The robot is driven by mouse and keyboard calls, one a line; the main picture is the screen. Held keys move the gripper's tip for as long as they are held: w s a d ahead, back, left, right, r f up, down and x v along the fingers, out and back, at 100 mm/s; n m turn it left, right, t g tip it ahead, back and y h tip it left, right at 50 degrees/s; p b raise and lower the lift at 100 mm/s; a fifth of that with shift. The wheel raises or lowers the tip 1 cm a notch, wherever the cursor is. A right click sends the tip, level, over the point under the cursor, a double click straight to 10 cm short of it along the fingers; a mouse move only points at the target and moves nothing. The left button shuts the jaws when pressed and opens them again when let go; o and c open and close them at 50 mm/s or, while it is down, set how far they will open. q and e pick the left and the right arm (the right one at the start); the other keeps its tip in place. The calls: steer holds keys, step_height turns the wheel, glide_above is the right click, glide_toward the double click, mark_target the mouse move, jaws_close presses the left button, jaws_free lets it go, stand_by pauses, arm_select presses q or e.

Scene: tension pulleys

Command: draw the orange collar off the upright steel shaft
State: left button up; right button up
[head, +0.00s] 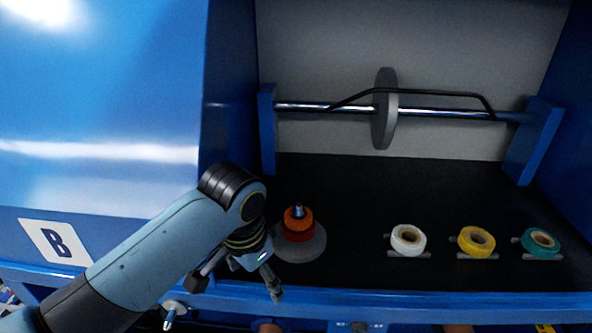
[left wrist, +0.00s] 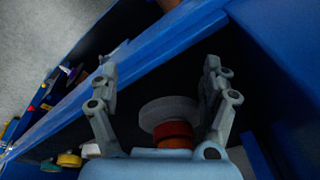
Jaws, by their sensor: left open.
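The orange collar (head: 299,222) sits around the upright steel shaft (head: 298,209), whose shiny tip shows above it in the head view. A darker red-orange ring lies under it, above a round grey base (head: 308,249). My left gripper (head: 236,288) is open and empty, in front and to the left of the collar, apart from it. In the left wrist view its two fingers are spread wide. The orange collar (left wrist: 174,142) and the grey base (left wrist: 166,107) appear between them, partly hidden by the gripper body; the shaft cannot be made out there. My right gripper is not in view.
White (head: 408,239), yellow (head: 476,241) and teal (head: 541,241) rolls sit in a row to the right on the black floor. A horizontal bar with a grey wheel (head: 385,110) spans the back. A blue front edge (head: 420,302) and blue side walls bound the bay.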

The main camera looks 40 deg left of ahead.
mark_target(297, 205)
arm_select(q)
steer(key=shift+m+g+h, duration=0.4)
steer(key=shift+m+g, duration=0.2)
steer(key=shift+g, duration=0.3)
steer(key=w+r, duration=0.4)
steer(key=w+a+r+p, duration=0.1)
steer(key=w+r, duration=0.4)
steer(key=w+r+p, duration=0.1)
steer(key=w+r, duration=0.3)
steer(key=r, duration=0.1)
steer(key=shift+w+a+r, duration=0.2)
steer(key=shift+w, duration=0.15)
steer(key=shift+f, duration=0.15)
step_height(297, 205, down, 8)
steer(key=shift+f, duration=1.1)
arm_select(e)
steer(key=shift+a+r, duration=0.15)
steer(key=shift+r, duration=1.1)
arm_select(q)
steer(key=shift+c, duration=0.3)
steer(key=c, duration=1.2)
steer(key=shift+r, duration=0.1)
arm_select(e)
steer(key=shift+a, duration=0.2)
arm_select(q)
steer(key=shift+w+r+p, duration=0.1)
steer(key=shift+r+p, duration=0.05)
steer(key=shift+p, duration=0.3)
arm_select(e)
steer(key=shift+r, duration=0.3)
